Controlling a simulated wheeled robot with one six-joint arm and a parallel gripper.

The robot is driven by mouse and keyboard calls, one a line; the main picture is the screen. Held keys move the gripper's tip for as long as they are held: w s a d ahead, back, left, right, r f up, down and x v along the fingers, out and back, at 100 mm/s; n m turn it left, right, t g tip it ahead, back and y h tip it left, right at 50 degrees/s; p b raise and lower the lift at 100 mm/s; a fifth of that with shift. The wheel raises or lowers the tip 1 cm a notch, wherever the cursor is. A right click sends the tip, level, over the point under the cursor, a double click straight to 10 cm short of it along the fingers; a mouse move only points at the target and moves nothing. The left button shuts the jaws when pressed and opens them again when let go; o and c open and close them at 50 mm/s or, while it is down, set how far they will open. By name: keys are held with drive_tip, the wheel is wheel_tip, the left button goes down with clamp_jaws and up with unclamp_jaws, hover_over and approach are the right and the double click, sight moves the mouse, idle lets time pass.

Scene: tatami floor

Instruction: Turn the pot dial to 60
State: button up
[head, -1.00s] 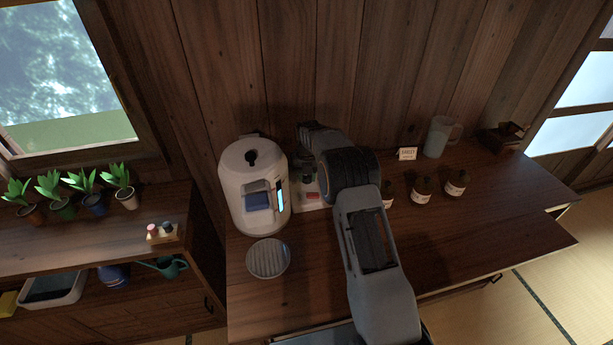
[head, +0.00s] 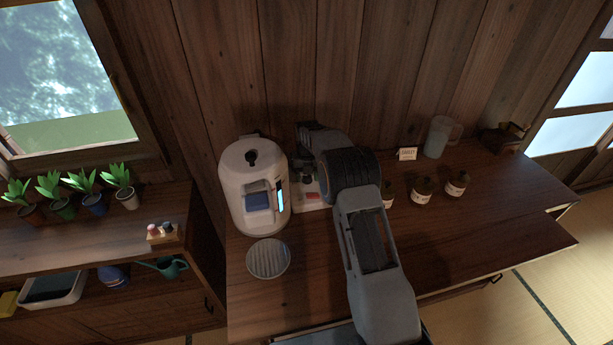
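The white pot (head: 236,203), a rounded hot-water dispenser, stands upright at the left end of the wooden table. My gripper's fingers are hidden by the arm. A small white base with a red patch (head: 312,196) shows partly behind the arm.
A round ribbed tray (head: 268,259) lies in front of the pot. Several dark labelled jars (head: 422,191), a sign card (head: 407,154), a clear pitcher (head: 438,137) and a wooden grinder (head: 503,138) stand to the right. Potted plants (head: 90,203) line the left shelf. The table's right front is clear.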

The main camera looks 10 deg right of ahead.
wheel_tip(320, 180, up, 14)
drive_tip(key=shift+f, duration=0.1)
idle(0.7)
